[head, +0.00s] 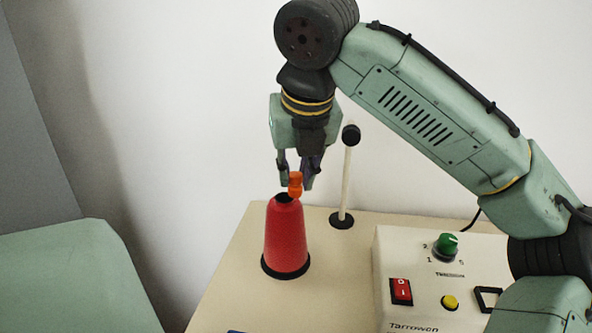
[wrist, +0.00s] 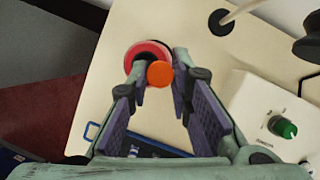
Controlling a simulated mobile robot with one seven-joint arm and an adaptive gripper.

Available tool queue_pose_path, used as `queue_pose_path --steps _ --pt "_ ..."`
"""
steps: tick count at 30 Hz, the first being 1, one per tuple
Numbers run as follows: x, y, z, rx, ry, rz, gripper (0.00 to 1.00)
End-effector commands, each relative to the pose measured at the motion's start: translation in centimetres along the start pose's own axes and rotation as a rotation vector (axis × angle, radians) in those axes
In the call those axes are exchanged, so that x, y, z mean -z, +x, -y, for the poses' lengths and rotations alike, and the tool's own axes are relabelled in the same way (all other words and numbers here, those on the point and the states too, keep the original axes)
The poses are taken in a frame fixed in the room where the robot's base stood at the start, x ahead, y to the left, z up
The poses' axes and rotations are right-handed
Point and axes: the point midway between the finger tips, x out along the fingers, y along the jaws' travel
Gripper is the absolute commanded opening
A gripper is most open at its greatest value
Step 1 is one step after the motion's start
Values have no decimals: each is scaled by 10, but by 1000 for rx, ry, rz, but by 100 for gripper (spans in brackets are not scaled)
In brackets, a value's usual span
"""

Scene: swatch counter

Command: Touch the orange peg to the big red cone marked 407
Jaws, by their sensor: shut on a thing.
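The big red cone (head: 286,240) stands upright on a black base ring on the left part of the table; no number is legible on it. My gripper (head: 298,180) is above its top, pointing down, shut on the orange peg (head: 295,186). The peg's lower end overlaps the cone's dark top rim in the head view; I cannot tell whether they touch. In the wrist view the peg's round orange end (wrist: 160,74) shows between my fingertips, covering part of the red cone's rim (wrist: 135,54).
A cream post with a black knob (head: 347,180) stands right behind the cone. A control box (head: 440,262) with a green dial, red switch and yellow button is at the right. A blue-edged dark item (wrist: 150,148) lies on the table (head: 225,285). The table's left edge is near.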

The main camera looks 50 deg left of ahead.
Motion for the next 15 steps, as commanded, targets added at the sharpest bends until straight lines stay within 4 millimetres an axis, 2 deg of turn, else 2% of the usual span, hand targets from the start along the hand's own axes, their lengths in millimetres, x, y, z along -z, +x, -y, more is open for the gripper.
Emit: queue_pose_path --steps 15 --pt "2 6 0 -1 -1 -1 5"
